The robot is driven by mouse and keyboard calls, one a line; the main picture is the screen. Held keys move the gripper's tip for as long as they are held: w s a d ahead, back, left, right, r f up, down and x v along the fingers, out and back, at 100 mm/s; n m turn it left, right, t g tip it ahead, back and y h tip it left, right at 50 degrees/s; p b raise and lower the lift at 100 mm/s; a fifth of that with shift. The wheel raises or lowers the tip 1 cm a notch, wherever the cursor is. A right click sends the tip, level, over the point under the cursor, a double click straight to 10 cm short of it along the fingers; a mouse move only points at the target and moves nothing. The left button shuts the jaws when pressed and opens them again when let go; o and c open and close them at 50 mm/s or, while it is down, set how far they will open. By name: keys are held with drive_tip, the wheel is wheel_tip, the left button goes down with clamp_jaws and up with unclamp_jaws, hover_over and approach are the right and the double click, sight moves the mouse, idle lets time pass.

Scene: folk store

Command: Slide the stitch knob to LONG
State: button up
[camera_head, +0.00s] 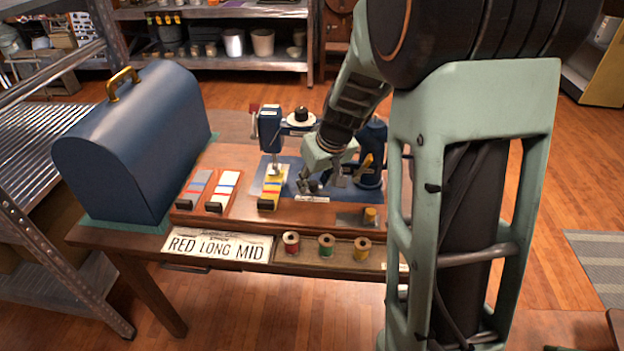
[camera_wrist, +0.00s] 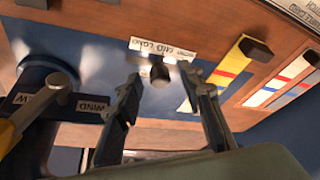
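The sewing machine (camera_head: 270,128) is blue and stands on a blue base plate on the wooden bench. In the wrist view the dark stitch knob (camera_wrist: 160,73) stands next to a white printed label (camera_wrist: 162,49), near the label's middle. The label's print is upside down and hard to read. My gripper (camera_wrist: 160,85) is open, with one finger on each side of the knob and visible gaps to both. In the head view my gripper (camera_head: 325,188) points down by the machine's base, just behind the white label (camera_head: 312,199); the knob is hard to make out there.
A card (camera_head: 218,245) at the front reads RED LONG MID. Striped swatches (camera_head: 224,190) lie left of the machine. A blue case (camera_head: 140,140) fills the bench's left end.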

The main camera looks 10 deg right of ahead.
drive_tip(key=shift+w+f, duration=0.1)
drive_tip(key=shift+f, duration=0.1)
clamp_jaws()
idle(0.4)
drive_tip(key=shift+s+d+f+b, duration=0.1)
drive_tip(key=shift+s+d+b, duration=0.1)
drive_tip(key=shift+d+b, duration=0.4)
drive_tip(key=shift+s+d+f+b, duration=0.1)
drive_tip(key=shift+s+d+b, duration=0.1)
drive_tip(key=shift+d+b, duration=0.35)
drive_tip(key=shift+s+d+r, duration=0.15)
drive_tip(key=shift+d+r, duration=0.05)
drive_tip(key=shift+d, duration=0.2)
